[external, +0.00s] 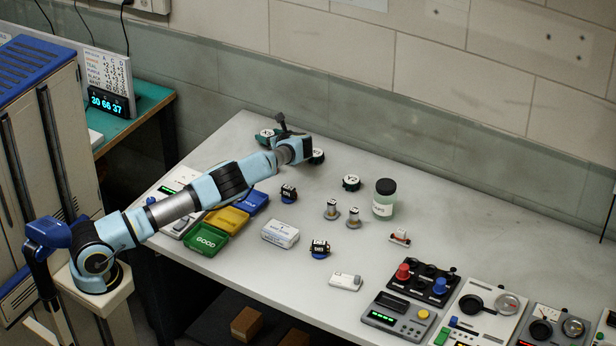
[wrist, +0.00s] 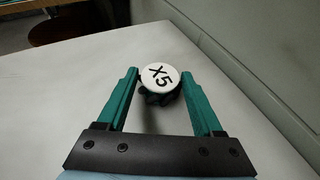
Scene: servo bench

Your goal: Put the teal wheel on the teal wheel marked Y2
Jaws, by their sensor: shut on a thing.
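My gripper (wrist: 160,75) is shut on a teal wheel (wrist: 160,77) with a white round cap marked X5. The cap faces the wrist camera and hides most of the wheel's body. In the external view the held wheel (external: 265,134) appears at the far left of the bench, just left of my wrist. Whether it touches the bench is unclear. Another white-capped teal wheel (external: 318,155) stands just right of my wrist, partly hidden by it. A third (external: 351,182) stands farther right, clear of my arm. Their marks are too small to read surely, so I cannot tell which is Y2.
Green (external: 206,240), yellow and blue bins lie below my forearm. The wall runs behind the bench; control boxes fill the right.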

